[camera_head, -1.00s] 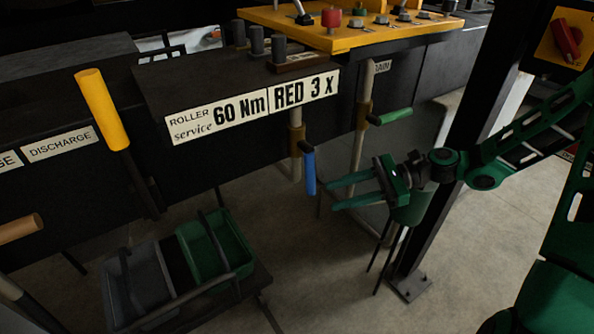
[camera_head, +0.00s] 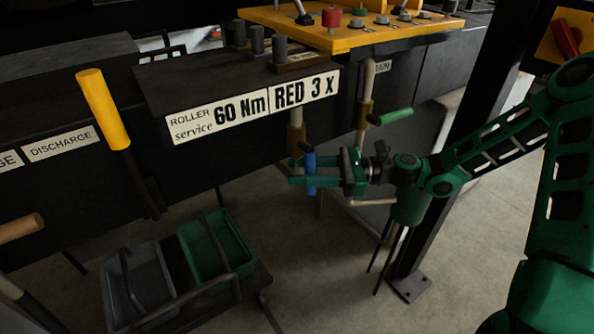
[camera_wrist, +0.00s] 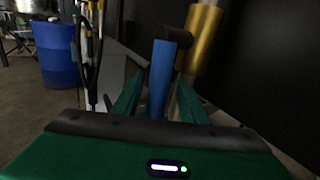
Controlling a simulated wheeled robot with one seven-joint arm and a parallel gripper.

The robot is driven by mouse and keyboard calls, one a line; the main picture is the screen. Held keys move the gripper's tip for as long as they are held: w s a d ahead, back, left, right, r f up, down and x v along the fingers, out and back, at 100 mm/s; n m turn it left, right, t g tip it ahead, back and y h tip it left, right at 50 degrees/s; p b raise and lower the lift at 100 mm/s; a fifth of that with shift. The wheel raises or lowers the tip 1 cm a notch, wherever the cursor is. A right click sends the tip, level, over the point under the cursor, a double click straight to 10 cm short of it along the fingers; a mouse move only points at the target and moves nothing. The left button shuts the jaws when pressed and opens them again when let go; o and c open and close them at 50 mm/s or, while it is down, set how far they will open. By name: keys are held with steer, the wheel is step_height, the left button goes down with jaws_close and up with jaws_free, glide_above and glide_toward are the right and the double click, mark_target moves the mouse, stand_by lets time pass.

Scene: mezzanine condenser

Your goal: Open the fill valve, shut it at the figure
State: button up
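The blue valve handle (camera_head: 311,172) hangs down below the black housing, on a pipe with a brass body. The brass body shows in the wrist view (camera_wrist: 200,40), just behind the blue handle (camera_wrist: 161,80). My gripper (camera_head: 304,171) is at the blue handle, one finger on each side of it. In the wrist view the green fingers (camera_wrist: 152,98) stand apart with the handle between them, and a gap seems to show beside it. A green handle (camera_head: 396,116) sits on another brass valve to the right, beside a partly hidden label ending in "AIN".
A yellow lever (camera_head: 103,108) stands at left near a DISCHARGE label (camera_head: 60,143). A cart with grey and green bins (camera_head: 216,246) is on the floor below. A black post (camera_head: 441,180) stands right of my gripper. A blue drum (camera_wrist: 56,55) is at the back.

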steer(key=shift+a, duration=0.9)
